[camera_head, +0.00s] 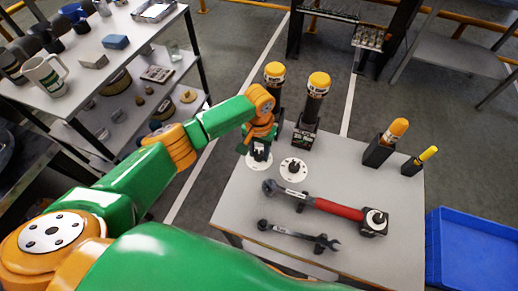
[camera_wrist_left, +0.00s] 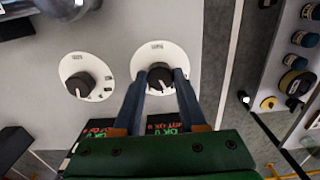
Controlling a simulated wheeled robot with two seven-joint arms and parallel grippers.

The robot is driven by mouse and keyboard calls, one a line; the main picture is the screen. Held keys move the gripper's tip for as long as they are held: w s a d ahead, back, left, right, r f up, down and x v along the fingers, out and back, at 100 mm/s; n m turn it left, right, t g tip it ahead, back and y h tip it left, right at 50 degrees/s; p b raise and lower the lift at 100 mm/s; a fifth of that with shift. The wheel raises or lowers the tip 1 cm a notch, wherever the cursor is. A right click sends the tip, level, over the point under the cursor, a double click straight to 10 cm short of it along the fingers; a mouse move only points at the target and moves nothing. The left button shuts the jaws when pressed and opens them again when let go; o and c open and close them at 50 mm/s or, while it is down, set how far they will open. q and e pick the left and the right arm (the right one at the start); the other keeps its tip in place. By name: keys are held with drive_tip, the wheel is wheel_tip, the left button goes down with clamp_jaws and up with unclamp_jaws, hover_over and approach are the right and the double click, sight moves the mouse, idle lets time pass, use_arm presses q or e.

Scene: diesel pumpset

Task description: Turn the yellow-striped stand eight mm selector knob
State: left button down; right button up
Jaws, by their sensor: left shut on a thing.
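A black selector knob (camera_wrist_left: 160,79) on a white round dial (camera_head: 258,165) sits on the grey table top. My left gripper (camera_head: 260,152) reaches down over it. In the left wrist view its two fingers (camera_wrist_left: 160,82) stand on either side of the knob and are shut on it. A second black knob (camera_head: 293,168) on a white dial stands beside it, free; it also shows in the left wrist view (camera_wrist_left: 80,85). Two dark yellow-capped stands (camera_head: 274,76) (camera_head: 317,86) rise behind the dials. I cannot make out their stripes or the dial lettering.
A red-handled torque wrench (camera_head: 338,209) and a smaller wrench (camera_head: 290,233) lie nearer on the table. Two black holders with orange and yellow tools (camera_head: 380,152) (camera_head: 412,167) stand at the right. A blue bin (camera_head: 470,250) is beside the table.

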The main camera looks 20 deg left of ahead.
sight(259, 155)
use_arm(q)
drive_tip(key=shift+r+m+p, duration=0.1)
drive_tip(key=shift+m+p, duration=0.3)
drive_tip(key=shift+m, duration=0.7)
drive_tip(key=shift+m+p, duration=0.3)
drive_tip(key=shift+m, duration=0.8)
drive_tip(key=shift+w, duration=0.1)
drive_tip(key=shift+c, duration=2.3)
unclamp_jaws()
wheel_tip(259, 155, up, 7)
drive_tip(key=shift+p, duration=0.3)
